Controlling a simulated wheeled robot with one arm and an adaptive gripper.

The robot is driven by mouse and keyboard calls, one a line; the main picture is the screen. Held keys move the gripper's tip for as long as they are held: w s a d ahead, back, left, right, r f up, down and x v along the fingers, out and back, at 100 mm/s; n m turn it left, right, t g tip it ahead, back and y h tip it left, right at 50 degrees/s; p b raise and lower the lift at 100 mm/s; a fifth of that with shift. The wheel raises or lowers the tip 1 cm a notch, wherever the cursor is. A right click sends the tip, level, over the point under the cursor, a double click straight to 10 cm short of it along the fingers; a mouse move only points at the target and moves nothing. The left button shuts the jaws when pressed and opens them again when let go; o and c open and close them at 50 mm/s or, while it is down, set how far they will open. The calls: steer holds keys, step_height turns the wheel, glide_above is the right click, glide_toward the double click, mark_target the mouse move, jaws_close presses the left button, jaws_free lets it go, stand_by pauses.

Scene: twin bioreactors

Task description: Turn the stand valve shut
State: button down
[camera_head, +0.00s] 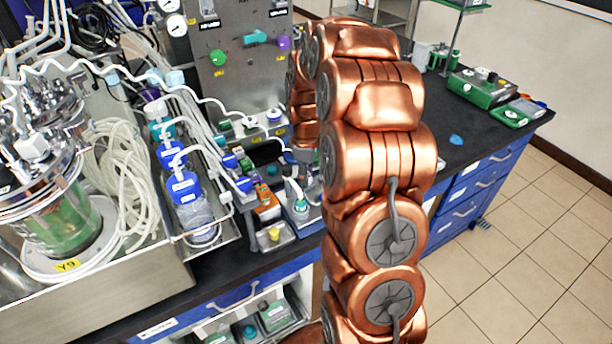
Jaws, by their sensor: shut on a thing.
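My copper arm arches across the middle of the view, and its wrist points down behind the nearer links. My gripper (304,160) shows only as a small grey part below the wrist, low over the bench beside the steel panel. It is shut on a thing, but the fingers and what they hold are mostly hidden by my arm. I cannot make out the stand valve for certain. A small stand with a white and green fitting (297,190) and tubing is close below the gripper.
A steel panel (230,90) with gauges and green, teal and purple knobs rises behind. A glass vessel (60,225), coiled tubing (125,165) and blue-capped bottles (188,200) crowd the left. A green device (482,88) stands on the right bench. Tiled floor is clear at right.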

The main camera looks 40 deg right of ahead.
steer(key=m+b, duration=0.1)
steer(key=b, duration=0.1)
steer(key=m+b, duration=0.2)
steer(key=shift+d+f+m, duration=0.1)
steer(key=shift+f+m, duration=0.2)
steer(key=m+b, duration=0.4)
steer(key=m, duration=0.1)
steer(key=shift+r+m+b, duration=0.15)
steer(key=shift+m+b, duration=0.15)
steer(key=shift+b, duration=0.05)
steer(key=m+b, duration=0.2)
steer(key=m, duration=0.1)
steer(key=shift+m, duration=0.3)
steer(key=m+b, duration=0.1)
steer(key=m, duration=0.3)
steer(key=shift+d+r+m, duration=0.1)
steer(key=shift+r+m, duration=0.05)
steer(key=shift+m, duration=0.15)
steer(key=c, duration=0.8)
jaws_free()
steer(key=shift+r, duration=0.1)
step_height(320, 180, up, 12)
steer(key=shift+f, duration=0.1)
